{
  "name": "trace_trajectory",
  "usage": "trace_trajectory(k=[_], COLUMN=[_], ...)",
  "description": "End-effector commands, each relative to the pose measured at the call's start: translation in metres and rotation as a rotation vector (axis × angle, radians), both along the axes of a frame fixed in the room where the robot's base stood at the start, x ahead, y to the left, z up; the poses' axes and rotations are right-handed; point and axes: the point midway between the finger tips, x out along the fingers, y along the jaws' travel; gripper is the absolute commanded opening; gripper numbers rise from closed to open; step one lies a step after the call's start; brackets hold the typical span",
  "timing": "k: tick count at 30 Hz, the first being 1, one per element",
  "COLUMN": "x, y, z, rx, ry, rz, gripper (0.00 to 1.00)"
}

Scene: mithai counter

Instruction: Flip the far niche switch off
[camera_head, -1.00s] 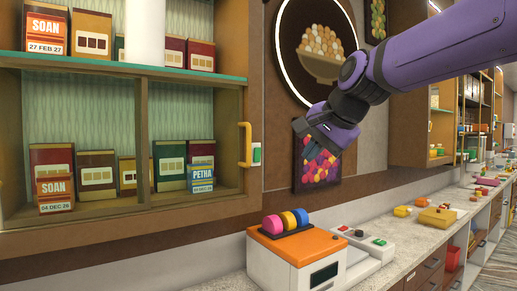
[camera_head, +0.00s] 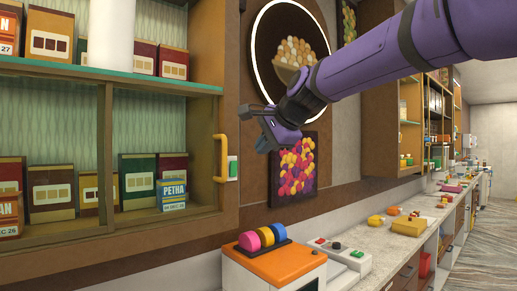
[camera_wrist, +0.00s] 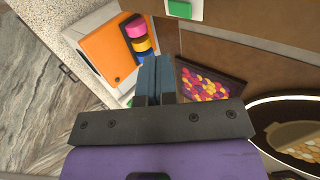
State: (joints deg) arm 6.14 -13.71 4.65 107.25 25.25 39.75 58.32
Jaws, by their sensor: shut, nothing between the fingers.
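A switch (camera_head: 232,168) with a green rocker on a white plate sits on the right side post of the shelf cabinet, beside a yellow handle. It also shows at the top edge of the wrist view (camera_wrist: 180,9), partly cut off. I cannot tell which way its rocker is tipped. My gripper (camera_head: 264,146) is in the air to the right of the switch and a little higher in the head view, apart from it. In the wrist view its blue-grey fingers (camera_wrist: 154,64) are together and empty.
The yellow handle (camera_head: 221,158) stands out just left of the switch. Below are an orange-topped machine (camera_head: 270,264) with coloured discs and a white button box (camera_head: 340,256) on the counter. A framed picture (camera_head: 294,170) hangs on the wall behind my gripper.

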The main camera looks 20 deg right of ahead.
Motion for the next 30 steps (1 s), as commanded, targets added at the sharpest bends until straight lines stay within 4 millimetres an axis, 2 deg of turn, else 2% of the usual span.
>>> trace_trajectory(k=[13,21,30], x=[0.061,0.091,0.097], y=[0.020,0.030,0.032], z=[-0.053,-0.046,-0.045], rx=[0.000,0.000,-0.001], ry=[0.003,-0.001,0.000], rz=[0.002,0.001,0.001], gripper=[0.00,0.00,0.00])
